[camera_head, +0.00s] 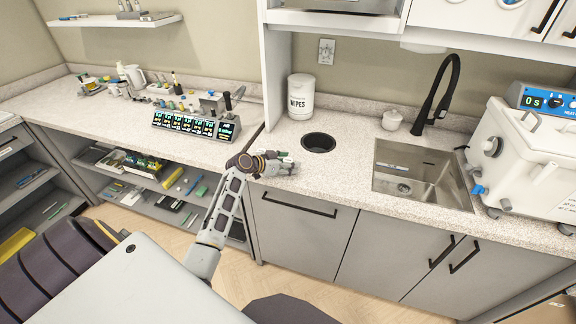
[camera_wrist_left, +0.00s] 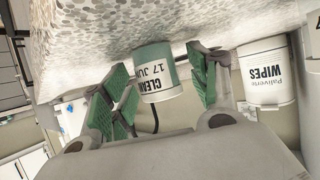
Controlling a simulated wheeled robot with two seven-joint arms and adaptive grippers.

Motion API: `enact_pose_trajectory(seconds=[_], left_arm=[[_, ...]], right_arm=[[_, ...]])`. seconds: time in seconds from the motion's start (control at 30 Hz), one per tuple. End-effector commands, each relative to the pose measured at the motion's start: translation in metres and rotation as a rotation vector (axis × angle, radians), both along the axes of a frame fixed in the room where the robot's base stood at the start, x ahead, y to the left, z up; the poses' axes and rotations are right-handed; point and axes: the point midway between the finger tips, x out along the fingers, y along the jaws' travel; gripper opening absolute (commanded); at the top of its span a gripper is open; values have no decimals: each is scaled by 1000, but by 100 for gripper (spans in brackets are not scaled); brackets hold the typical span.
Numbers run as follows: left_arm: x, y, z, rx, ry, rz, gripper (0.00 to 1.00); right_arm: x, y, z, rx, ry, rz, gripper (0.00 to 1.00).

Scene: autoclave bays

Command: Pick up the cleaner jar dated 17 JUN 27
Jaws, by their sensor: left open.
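The cleaner jar (camera_wrist_left: 157,76) shows upside down in the left wrist view, green and white with dark print reading "CLEAN" and "17 JU"; the rest of the label is out of sight. It appears between the two green-padded fingers of my left gripper (camera_wrist_left: 163,95), which is open and not closed on it. In the head view my left gripper (camera_head: 278,168) is low over the front of the counter, left of the sink. I cannot make out the labelled jar for certain in the head view. My right gripper is not in view.
A white wipes canister (camera_head: 300,97) stands at the back of the counter (camera_head: 345,185), near a round dark opening (camera_head: 318,142). A small white pot (camera_head: 392,120) stands beside the sink (camera_head: 420,172). A white autoclave unit (camera_head: 525,150) is at the right.

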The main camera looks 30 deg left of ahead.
Motion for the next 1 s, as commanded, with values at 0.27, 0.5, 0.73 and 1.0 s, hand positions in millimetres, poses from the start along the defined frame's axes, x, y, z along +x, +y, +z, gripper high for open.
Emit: enact_pose_trajectory(seconds=[0.27,0.5,0.73,1.0], left_arm=[[0,0,0,0,0,0,37],[0,0,0,0,0,0,6],[0,0,1,0,0,0,6],[0,1,17,3,-1,0,6]], right_arm=[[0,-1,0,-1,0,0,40],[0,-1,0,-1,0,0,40],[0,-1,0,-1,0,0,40],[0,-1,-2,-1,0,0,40]])
